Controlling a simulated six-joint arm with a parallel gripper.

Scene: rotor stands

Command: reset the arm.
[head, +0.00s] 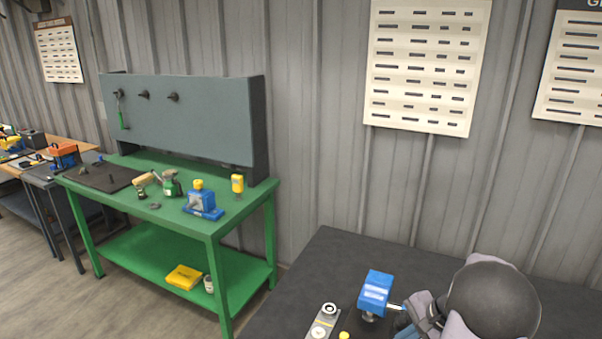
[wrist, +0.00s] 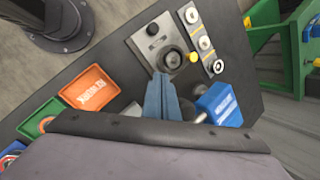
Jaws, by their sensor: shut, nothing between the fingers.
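My gripper (wrist: 163,77) shows in the wrist view as two blue fingers, closed together with nothing between them. It points down over the dark table (head: 290,290), just below the ring of a grey plate (wrist: 143,45). In the head view my arm is at the bottom right and hides most of the gripper. A blue block-shaped piece (head: 376,292) stands on the table beside my arm. It also shows in the wrist view (wrist: 218,105), right of the fingers and apart from them.
A grey strip with rings (wrist: 205,45) and a yellow knob (wrist: 193,57) lie by the plate. An orange tray (wrist: 90,88) and a green tray (wrist: 45,118) sit to the left. A green workbench (head: 210,225) stands apart. The table's far left part is bare in the head view.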

